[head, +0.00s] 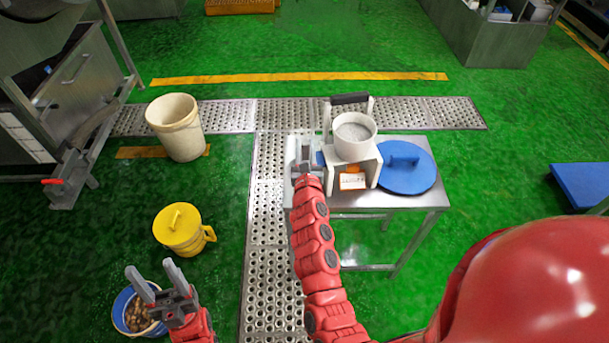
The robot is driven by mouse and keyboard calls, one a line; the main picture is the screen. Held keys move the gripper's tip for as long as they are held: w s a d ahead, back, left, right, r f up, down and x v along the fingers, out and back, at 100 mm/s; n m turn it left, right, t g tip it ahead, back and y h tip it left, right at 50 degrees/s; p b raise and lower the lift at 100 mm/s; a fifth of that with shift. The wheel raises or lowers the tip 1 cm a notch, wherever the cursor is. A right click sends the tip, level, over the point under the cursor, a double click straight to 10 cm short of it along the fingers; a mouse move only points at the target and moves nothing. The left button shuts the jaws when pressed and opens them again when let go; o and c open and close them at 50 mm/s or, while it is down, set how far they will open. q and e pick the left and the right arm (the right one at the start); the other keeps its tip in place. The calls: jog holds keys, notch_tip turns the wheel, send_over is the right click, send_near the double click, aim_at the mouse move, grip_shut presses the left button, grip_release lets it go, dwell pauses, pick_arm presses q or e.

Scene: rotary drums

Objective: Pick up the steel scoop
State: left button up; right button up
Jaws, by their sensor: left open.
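I cannot make out a steel scoop for certain in the head view. My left gripper (158,280) is open at the lower left, its two fingers spread and nothing seen between them. It overlaps the right edge of a blue bucket (120,311) holding brown lumps; the gripper hides part of the bucket. My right gripper (303,152) is at the left end of the steel table (408,200), beside a white stand (367,163). Its fingers are too small and overlapped to show whether they are open or shut.
A white pot (354,148) with grey contents sits on the stand. A black-handled frame (349,99) is behind it. A blue lid (408,177) lies at the table's right. A yellow lidded can (181,231) and a cream bucket (177,128) stand on the green floor.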

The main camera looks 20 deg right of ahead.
grip_shut()
dwell(1.0)
